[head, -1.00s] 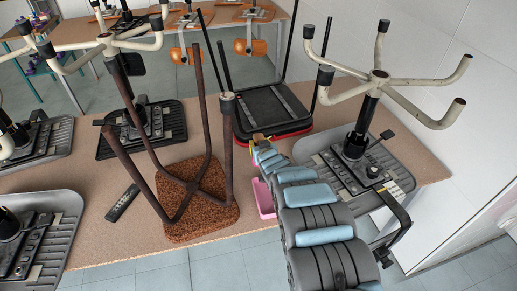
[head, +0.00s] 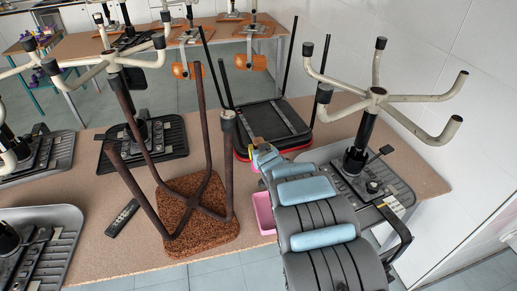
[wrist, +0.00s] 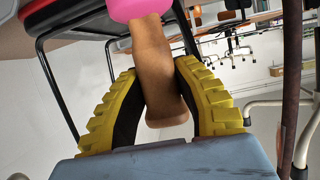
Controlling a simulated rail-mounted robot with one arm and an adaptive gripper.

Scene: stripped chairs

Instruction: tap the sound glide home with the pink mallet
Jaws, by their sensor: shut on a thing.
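My gripper's yellow ribbed fingers (wrist: 165,105) are shut on the wooden handle (wrist: 152,70) of the pink mallet. The mallet's pink head (wrist: 138,8) is at the top edge of the wrist view, partly cut off. In the head view my gripper (head: 256,143) is small, at the far end of my blue-and-grey arm, and the mallet is hardly visible there. An upturned stool with a brown cork seat (head: 197,215) stands left of my gripper. A grey-dark glide (head: 228,114) caps its near right leg. I cannot tell whether this is the sound one.
An upturned black-and-red chair (head: 272,128) stands just behind my gripper. An upturned five-armed chair base (head: 377,93) rises to the right. A pink tray (head: 264,213) lies beside my arm. A dark remote-like object (head: 122,217) lies on the brown table (head: 105,240).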

